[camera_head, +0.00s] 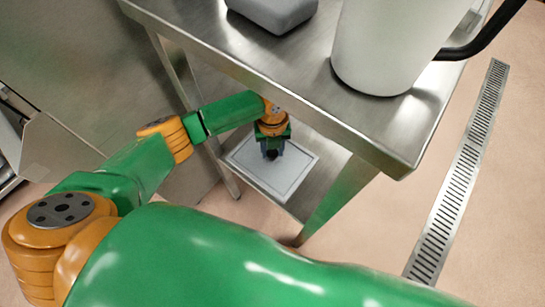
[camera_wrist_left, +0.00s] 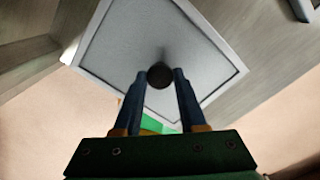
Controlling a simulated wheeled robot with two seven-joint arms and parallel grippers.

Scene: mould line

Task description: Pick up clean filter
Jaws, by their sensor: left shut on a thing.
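The clean filter (camera_head: 294,166) is a flat grey panel with a pale frame, at the lower shelf level under the steel table in the head view. It fills the upper middle of the left wrist view (camera_wrist_left: 130,38). A round dark knob (camera_wrist_left: 160,75) stands on its face. My left gripper (camera_head: 271,153) reaches under the tabletop from the left, above the panel. Its two blue fingers (camera_wrist_left: 158,82) are shut on the knob from both sides. I cannot tell whether the panel rests on the shelf or hangs just above it. My right gripper is not in view.
The steel tabletop (camera_head: 290,70) overhangs close to my left forearm. A white bucket (camera_head: 390,45) with a black handle and a grey block (camera_head: 272,12) stand on it. A table leg (camera_head: 335,200) is right of the filter. A floor drain (camera_head: 460,175) runs along the right.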

